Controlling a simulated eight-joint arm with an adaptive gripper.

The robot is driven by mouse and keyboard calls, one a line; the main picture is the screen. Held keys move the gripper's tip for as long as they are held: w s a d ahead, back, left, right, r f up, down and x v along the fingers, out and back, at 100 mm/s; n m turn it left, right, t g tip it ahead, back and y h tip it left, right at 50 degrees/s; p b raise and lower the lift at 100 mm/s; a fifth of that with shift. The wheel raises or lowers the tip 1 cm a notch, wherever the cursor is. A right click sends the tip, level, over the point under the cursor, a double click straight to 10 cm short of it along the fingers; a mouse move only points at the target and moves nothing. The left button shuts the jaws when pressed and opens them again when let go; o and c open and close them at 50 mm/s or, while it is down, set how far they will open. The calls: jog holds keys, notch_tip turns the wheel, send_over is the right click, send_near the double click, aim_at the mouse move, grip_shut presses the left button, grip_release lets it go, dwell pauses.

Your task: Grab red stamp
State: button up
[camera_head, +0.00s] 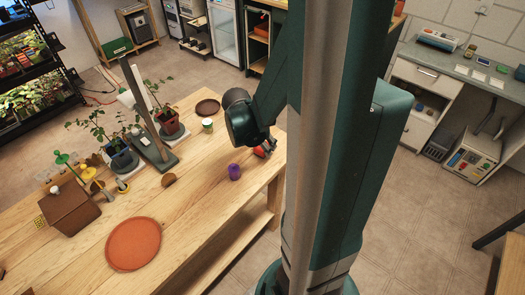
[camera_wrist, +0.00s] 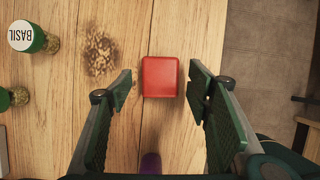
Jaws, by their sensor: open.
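The red stamp (camera_wrist: 160,77) lies on the wooden table (camera_wrist: 180,28), seen from above in the wrist view as a red block with rounded corners. My gripper (camera_wrist: 161,88) is open, with one green finger on each side of the stamp and a gap on both sides. In the head view my gripper (camera_head: 264,147) hangs low near the table's right edge. A red patch of the stamp (camera_head: 260,152) shows there, partly hidden by my gripper.
A purple object (camera_head: 234,172) stands close to my gripper, also at the bottom of the wrist view (camera_wrist: 151,163). An orange round tray (camera_head: 134,243) and potted plants (camera_head: 170,121) stand farther off.

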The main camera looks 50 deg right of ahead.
jog(key=shift+d+f, duration=0.25)
jog(key=shift+f, duration=0.35)
jog(key=shift+c, duration=0.7)
jog(key=c, duration=0.8)
